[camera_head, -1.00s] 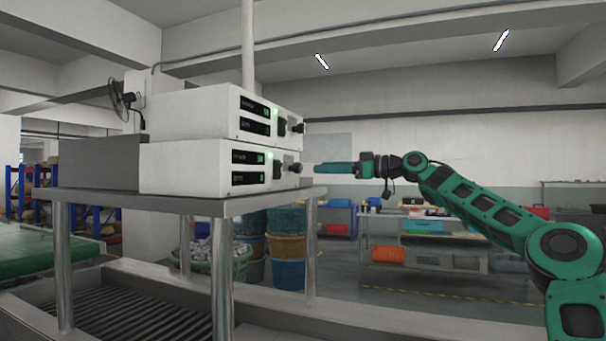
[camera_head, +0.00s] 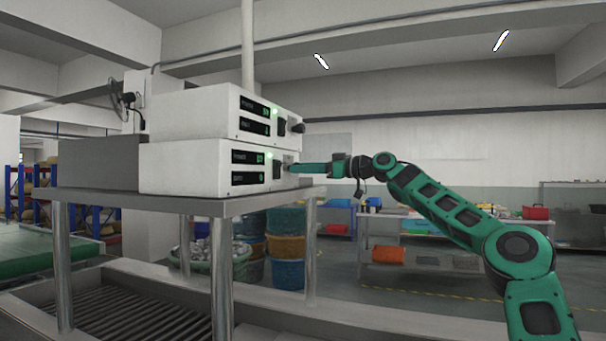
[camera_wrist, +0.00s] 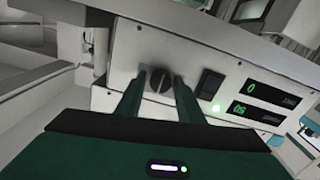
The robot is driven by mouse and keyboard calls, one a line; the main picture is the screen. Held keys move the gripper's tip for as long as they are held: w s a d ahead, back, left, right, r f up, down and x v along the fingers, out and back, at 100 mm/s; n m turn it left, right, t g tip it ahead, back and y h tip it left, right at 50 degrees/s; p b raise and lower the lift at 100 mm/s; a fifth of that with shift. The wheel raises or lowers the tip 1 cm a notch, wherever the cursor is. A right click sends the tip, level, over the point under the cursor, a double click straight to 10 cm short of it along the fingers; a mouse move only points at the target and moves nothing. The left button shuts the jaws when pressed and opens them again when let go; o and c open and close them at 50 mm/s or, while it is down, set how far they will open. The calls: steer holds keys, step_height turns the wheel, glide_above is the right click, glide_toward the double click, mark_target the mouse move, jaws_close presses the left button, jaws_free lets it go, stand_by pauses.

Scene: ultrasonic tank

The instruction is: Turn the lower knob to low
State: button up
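Two white control boxes are stacked on a metal stand. The lower box (camera_head: 190,168) has two dark displays, a green light and a black switch. Its dark round knob (camera_wrist: 160,80) shows between my fingers in the wrist view. In the head view, my gripper (camera_head: 293,168) reaches the lower box's front from the right and hides this knob. In the wrist view, my gripper (camera_wrist: 160,76) is open, with one green finger on each side of the knob. The fingertips seem slightly apart from it. The displays read 0 and about 05 there.
The upper box (camera_head: 190,114) sits right above, with its own knob (camera_head: 298,128) sticking out over my gripper. The metal stand (camera_head: 225,208) has its edge just below the lower box.

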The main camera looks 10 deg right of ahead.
steer(key=c, duration=0.6)
steer(key=shift+n, duration=0.3)
steer(key=n, duration=1.1)
steer(key=shift+n, duration=0.3)
steer(key=shift+d, duration=0.1)
steer(key=o, duration=1)
steer(key=shift+o, duration=0.2)
